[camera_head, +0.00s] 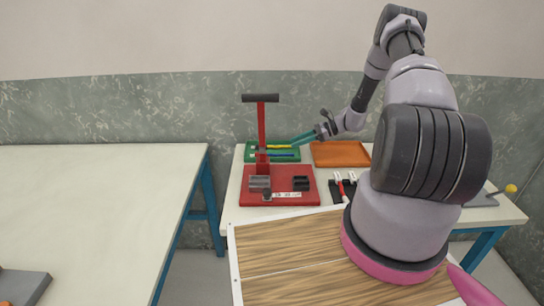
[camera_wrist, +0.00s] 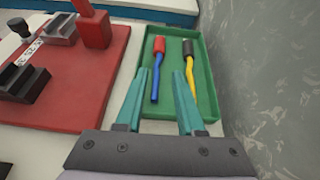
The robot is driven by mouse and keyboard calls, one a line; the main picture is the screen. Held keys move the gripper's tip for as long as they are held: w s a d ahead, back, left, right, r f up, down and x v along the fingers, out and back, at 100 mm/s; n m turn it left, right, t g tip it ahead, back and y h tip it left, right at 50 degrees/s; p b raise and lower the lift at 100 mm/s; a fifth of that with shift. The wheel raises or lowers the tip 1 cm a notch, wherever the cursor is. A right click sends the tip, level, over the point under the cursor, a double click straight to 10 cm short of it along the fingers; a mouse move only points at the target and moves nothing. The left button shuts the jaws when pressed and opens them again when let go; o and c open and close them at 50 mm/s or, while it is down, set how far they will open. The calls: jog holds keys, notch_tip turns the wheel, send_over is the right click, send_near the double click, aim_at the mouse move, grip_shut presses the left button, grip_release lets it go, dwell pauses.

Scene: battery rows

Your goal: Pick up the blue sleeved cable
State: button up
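A blue cable (camera_wrist: 155,84) with a red sleeve end (camera_wrist: 158,45) lies in a green tray (camera_wrist: 206,105). In the head view the blue cable (camera_head: 286,156) shows small along the tray's near side. A yellow cable (camera_wrist: 192,81) with a black end lies beside it, to the right in the wrist view. My gripper (camera_wrist: 161,72) is open, its two teal fingers apart. In the wrist view the blue cable appears between the fingers, nearer the left one. The gripper (camera_head: 292,141) shows over the tray's right part in the head view, apparently above the cables and holding nothing.
A red press (camera_head: 261,133) with a tall post stands on a red base (camera_head: 285,189) close to the tray. An orange tray (camera_head: 340,153) lies to the right. The wall (camera_wrist: 265,75) is close behind the green tray. The white table (camera_head: 105,205) at left is mostly clear.

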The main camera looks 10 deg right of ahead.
jog(key=shift+a+f, duration=0.1)
jog(key=shift+f, duration=0.65)
send_near(269, 153)
jog(key=a+f, duration=0.2)
jog(key=shift+w+a, duration=0.25)
jog(key=shift+a, duration=0.05)
jog(key=x, duration=0.5)
jog(key=shift+a+r, duration=0.2)
jog(key=shift+a, duration=0.05)
jog(key=shift+c, duration=0.3)
grip_shut()
